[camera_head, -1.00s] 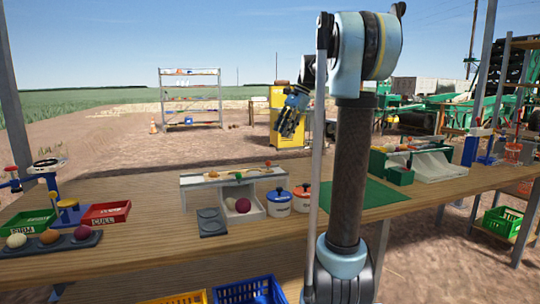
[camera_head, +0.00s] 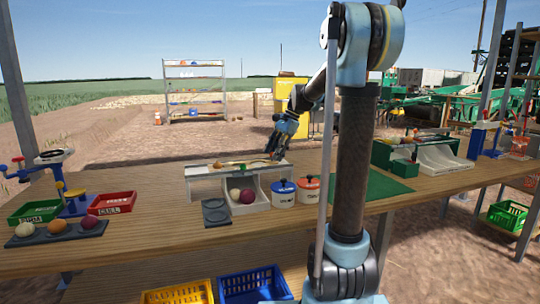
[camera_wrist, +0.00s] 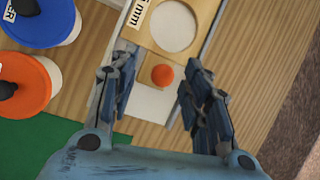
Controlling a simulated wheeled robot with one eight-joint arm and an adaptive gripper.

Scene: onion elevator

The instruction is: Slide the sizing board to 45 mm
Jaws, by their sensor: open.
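The sizing board (camera_head: 235,166) is a thin tan strip lying on top of the white stand (camera_head: 205,171) on the wooden bench. In the wrist view the board (camera_wrist: 210,12) shows a large round hole and a partly cut-off label ending in "mm"; the full number is not readable. An orange round knob (camera_wrist: 162,74) sits at the board's near end. My gripper (camera_wrist: 156,68) is open, with one finger on each side of the knob and gaps between. In the head view my gripper (camera_head: 273,155) is at the board's right end, covering the knob there.
A blue-lidded pot (camera_head: 283,193) and an orange-lidded pot (camera_head: 309,189) stand close by the stand's right end. Onions (camera_head: 247,196) lie in a bin under the stand. A green mat (camera_head: 385,188) lies to the right.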

